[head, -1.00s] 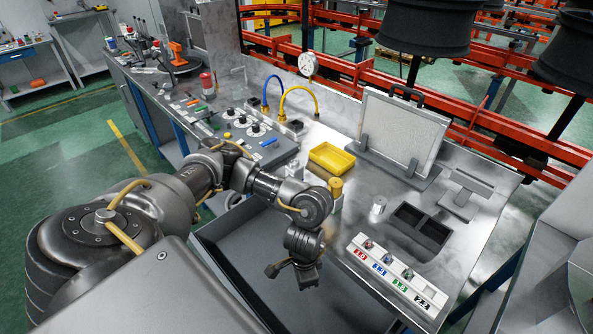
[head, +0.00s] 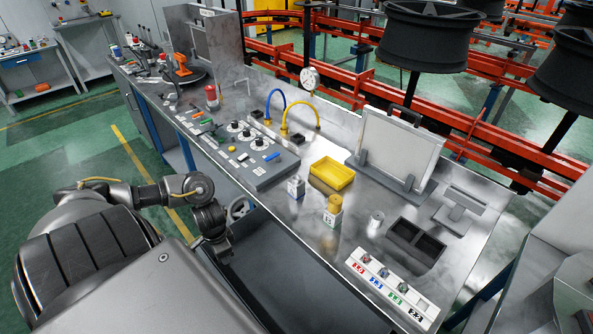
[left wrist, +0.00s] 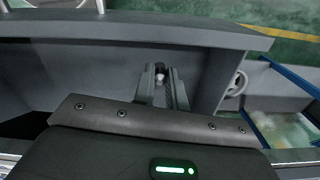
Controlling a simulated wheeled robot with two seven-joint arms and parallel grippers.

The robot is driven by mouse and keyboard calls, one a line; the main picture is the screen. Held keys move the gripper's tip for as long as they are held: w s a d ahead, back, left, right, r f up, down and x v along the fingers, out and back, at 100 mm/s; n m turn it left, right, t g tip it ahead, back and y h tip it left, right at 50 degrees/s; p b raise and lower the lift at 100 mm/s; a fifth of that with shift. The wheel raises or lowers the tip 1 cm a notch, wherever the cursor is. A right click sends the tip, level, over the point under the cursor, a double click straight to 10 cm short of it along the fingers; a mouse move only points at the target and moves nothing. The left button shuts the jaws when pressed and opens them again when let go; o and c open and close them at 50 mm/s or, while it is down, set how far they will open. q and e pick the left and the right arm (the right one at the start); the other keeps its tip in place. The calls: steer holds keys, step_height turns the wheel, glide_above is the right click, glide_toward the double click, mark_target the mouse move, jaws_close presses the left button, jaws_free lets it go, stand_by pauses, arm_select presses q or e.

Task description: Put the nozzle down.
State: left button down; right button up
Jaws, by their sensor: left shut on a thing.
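My left gripper (head: 221,256) is at the lower left of the head view, low at the near side of the bench, beside the grey open bin. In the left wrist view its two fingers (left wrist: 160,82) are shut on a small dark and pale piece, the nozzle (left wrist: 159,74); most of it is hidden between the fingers. A white nozzle rack (head: 391,289) with red, blue, green and black labels stands at the bench's front right. Small nozzles sit at its red, blue and green places; the black-labelled place looks empty. My right gripper is not in view.
A yellow tray (head: 332,173), a dark two-pocket holder (head: 415,243), a small metal cylinder (head: 376,219) and a yellow-topped block (head: 333,211) stand on the metal bench. A framed panel (head: 398,148) stands behind. The open grey bin (head: 290,285) lies below the front edge.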

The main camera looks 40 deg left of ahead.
arm_select(q)
steer(key=shift+w, duration=0.15)
steer(key=w+d+f+p, duration=0.2)
steer(key=w+d+f, duration=0.2)
steer(key=w+d, duration=0.3)
steer(key=b, duration=0.3)
glide_toward(273, 276)
steer(key=shift+s+a+f, duration=0.4)
steer(key=shift+s+f, duration=0.2)
steer(key=shift+w+d+f, duration=0.15)
steer(key=shift+w+f, duration=0.1)
steer(key=shift+f, duration=0.05)
steer(key=shift+w+d+f, duration=0.1)
steer(key=shift+d+f, duration=0.05)
steer(key=shift+f, duration=0.1)
step_height(273, 276, down, 3)
steer(key=shift+w+d+r+b, duration=0.15)
steer(key=shift+r+b, duration=0.05)
steer(key=shift+b, duration=0.3)
steer(key=shift+f, duration=0.45)
